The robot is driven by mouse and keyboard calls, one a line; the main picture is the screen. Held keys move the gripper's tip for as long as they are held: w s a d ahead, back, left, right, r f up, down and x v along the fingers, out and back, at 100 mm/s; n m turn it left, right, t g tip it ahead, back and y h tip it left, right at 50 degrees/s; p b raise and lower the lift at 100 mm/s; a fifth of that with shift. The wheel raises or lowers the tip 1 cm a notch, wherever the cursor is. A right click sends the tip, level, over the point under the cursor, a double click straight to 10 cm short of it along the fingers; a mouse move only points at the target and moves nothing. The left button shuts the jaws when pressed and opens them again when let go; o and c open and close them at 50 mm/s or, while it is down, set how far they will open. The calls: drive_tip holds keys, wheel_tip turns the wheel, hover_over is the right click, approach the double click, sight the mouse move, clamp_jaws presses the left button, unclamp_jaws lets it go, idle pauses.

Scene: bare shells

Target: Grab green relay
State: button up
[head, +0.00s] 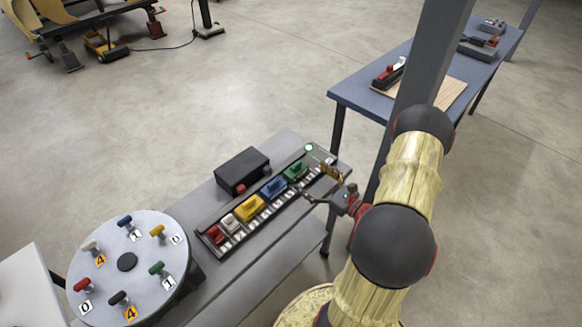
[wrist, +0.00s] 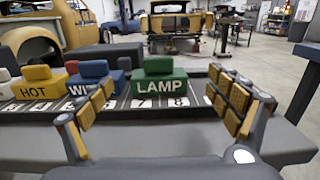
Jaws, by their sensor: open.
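The green relay (head: 295,172) sits at the right end of a row of coloured relays on a numbered rail. In the wrist view the green relay (wrist: 158,82) is labelled LAMP and stands upright, centred between my fingers. My gripper (head: 318,181) is beside the rail's right end. In the wrist view my gripper (wrist: 165,105) is open and empty, its padded fingers on either side of the relay's line. The relay appears ahead of the fingertips; I cannot tell whether either finger touches it.
A blue relay (head: 274,187) stands close left of the green one, then yellow, white and red relays. A black box (head: 242,170) with a red button stands behind the rail. A round plate (head: 127,262) with coloured knobs is at left. A post (head: 425,70) rises behind my arm.

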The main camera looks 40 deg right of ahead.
sight(298, 168)
drive_tip(key=w, duration=0.2)
drive_tip(key=w+b, duration=0.1)
drive_tip(key=w, duration=0.4)
drive_tip(key=shift+w+a+b, duration=0.1)
drive_tip(key=shift+a+b, duration=0.25)
drive_tip(key=c, duration=1.7)
drive_tip(key=shift+r, duration=0.1)
drive_tip(key=shift+c, duration=0.2)
